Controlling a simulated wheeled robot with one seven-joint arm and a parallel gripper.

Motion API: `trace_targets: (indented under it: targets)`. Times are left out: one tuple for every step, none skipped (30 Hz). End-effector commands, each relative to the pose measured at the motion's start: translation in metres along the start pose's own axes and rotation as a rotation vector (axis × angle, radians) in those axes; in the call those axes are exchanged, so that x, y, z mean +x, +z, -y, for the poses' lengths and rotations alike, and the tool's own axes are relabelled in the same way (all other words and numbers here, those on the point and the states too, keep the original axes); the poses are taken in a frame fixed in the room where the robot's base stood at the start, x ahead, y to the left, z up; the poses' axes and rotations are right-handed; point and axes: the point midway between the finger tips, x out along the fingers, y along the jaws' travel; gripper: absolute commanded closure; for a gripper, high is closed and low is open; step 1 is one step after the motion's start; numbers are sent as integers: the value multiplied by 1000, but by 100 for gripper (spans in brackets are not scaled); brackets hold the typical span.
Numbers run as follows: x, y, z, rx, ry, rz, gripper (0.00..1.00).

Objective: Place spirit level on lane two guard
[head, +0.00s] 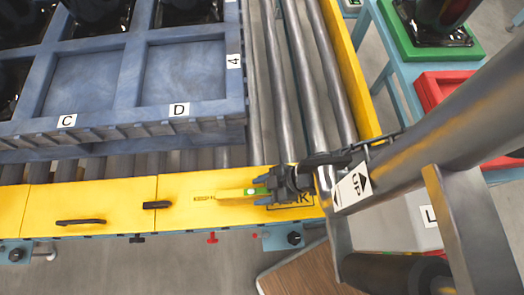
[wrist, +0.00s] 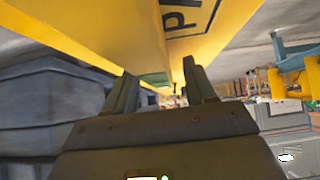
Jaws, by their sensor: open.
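The yellow spirit level (head: 231,194) with a bright green vial is in the head view, at the right part of the long yellow guard (head: 180,215). It appears to lie flat along the guard's top, but I cannot tell whether it touches. My gripper (head: 262,191) is at the level's right end, with its open fingers close around or beside that end. In the wrist view the open fingers (wrist: 160,82) point ahead below yellow surfaces. The level is not clearly distinct there. No lane number is readable on the guard.
A blue-grey pallet (head: 130,128) with recesses marked C and D stands on the rollers behind the guard. Bare steel rollers (head: 285,90) run to its right. Black handles (head: 80,222) sit on the guard to the left. A green tray and a red tray (head: 432,92) are at the right.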

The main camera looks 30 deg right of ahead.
Motion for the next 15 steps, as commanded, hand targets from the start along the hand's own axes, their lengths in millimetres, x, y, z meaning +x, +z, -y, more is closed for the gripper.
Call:
trace_targets:
  targets:
    - [0,0,0,0,0,0,45]
    - [0,0,0,0,0,0,45]
    - [-1,-1,0,0,0,0,45]
    - [-2,-2,0,0,0,0,45]
    - [-4,-2,-1,0,1,0,45]
    - [-8,-1,-1,0,1,0,45]
    - [-13,-1,-2,0,2,0,45]
    - [-18,-1,-2,0,2,1,45]
    - [-24,-1,-1,0,1,0,45]
    - [-31,0,-2,0,3,1,45]
    - [-37,-1,-1,0,2,1,45]
    - [-45,0,-2,-1,3,2,45]
    - [-52,0,-2,-1,2,2,45]
    - [-58,0,-1,-1,2,2,45]
    - [-67,0,-1,-1,2,2,45]
